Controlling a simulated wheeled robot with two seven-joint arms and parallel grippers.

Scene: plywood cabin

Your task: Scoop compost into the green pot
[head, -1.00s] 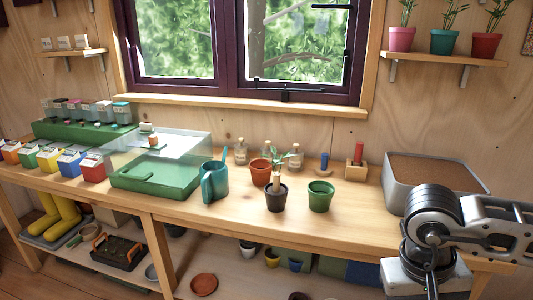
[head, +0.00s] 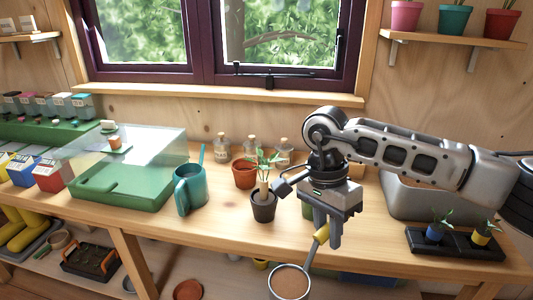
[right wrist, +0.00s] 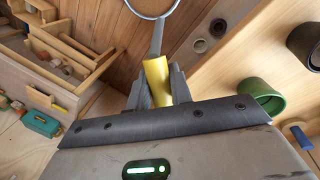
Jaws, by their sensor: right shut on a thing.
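My right gripper (head: 322,232) is shut on the yellow handle of a round metal scoop (head: 289,281). The scoop hangs low in front of the bench's front edge; its round head looks brown inside, and I cannot tell whether that is compost or the floor behind. In the right wrist view the gripper (right wrist: 157,95) holds the yellow handle (right wrist: 156,78). The green pot (head: 307,210) is mostly hidden behind my gripper; it shows in the right wrist view (right wrist: 260,92), to the gripper's right. The grey compost bin (head: 420,208) is partly behind my arm. My left gripper is not in view.
A black pot with a seedling (head: 264,208) stands left of the green pot. A teal watering can (head: 190,190), a terracotta pot (head: 244,176) and a green propagator (head: 125,190) are further left. A black tray with two seedlings (head: 455,246) sits at the right front.

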